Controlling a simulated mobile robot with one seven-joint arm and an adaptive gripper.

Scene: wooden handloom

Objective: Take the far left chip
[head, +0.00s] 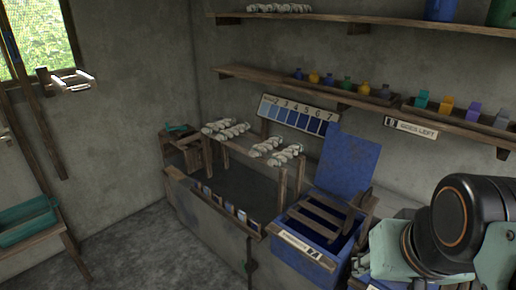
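A row of several small chip-like pieces, some pale and some dark or reddish, stands along the front edge of the dark bench (250,187). The far left chip (198,187) of this row is small, and its colour is hard to tell. Several coloured blocks also stand on the lower wall shelf at right, the leftmost being a teal block (422,98). Part of my arm, with a black round joint and pale green links, fills the lower right. My gripper's fingertips do not show, and nothing is seen held.
A numbered chart of blue shades (297,115) leans at the wall behind the bench. White skeins (277,152) lie on a wooden rack. An open blue box (350,160) stands right of the bench. Bare floor (135,245) lies at left, beside a teal tray (27,220).

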